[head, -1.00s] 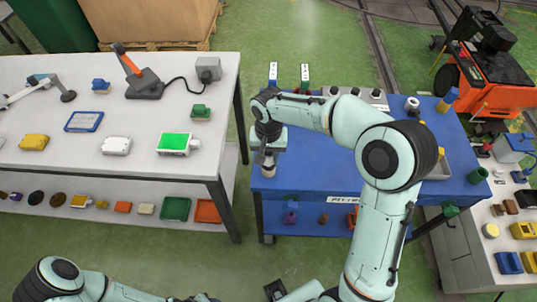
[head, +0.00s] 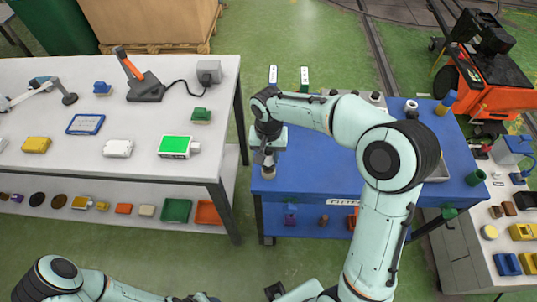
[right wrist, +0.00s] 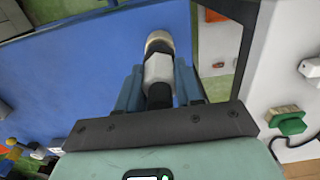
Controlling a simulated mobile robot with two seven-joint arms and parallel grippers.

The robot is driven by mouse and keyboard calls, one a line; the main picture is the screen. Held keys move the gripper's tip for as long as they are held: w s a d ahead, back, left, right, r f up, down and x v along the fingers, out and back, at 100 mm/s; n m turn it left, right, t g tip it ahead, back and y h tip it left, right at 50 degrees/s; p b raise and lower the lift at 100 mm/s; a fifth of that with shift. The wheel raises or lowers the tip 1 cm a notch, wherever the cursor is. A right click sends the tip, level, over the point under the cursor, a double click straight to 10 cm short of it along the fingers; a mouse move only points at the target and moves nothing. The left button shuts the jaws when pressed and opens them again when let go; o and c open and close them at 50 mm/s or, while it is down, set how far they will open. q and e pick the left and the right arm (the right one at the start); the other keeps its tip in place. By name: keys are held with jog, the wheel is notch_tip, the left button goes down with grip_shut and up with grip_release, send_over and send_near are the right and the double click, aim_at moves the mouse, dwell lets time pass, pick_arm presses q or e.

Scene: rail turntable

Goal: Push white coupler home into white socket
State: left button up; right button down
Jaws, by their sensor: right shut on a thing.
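My right gripper (head: 266,159) is over the near left corner of the blue table. In the right wrist view its blue fingers (right wrist: 158,90) are shut on the white coupler (right wrist: 158,72), a pale faceted piece with a dark lower end and a cream-and-metal ring at its far end. In the head view a small pale part of the coupler (head: 268,172) shows below the fingers. I cannot make out the white socket for certain, nor whether the coupler touches it. My left gripper (head: 203,298) is only partly visible at the bottom edge.
The blue table (head: 315,160) is mostly bare left of my right arm. A grey tray (head: 437,170) is partly behind the arm. A white bench (head: 120,175) with several small items stands to the left, across a narrow gap. Two label plates stand behind the table.

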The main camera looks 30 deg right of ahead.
pick_arm(q)
jog(key=shift+w+r+p, duration=1.15)
jog(key=shift+w+r, duration=0.2)
jog(key=shift+r, duration=0.3)
pick_arm(e)
jog(key=shift+r, duration=2.6)
jog(key=shift+r, duration=0.1)
jog(key=shift+r, duration=0.2)
jog(key=shift+w+r+p, duration=0.1)
jog(key=shift+r+p, duration=0.65)
jog(key=shift+r, duration=0.6)
pick_arm(q)
jog(key=shift+t, duration=0.4)
jog(key=shift+w+r+p, duration=0.35)
jog(key=shift+w+r, duration=1.05)
jog(key=shift+w, duration=0.3)
pick_arm(e)
jog(key=shift+r, duration=0.85)
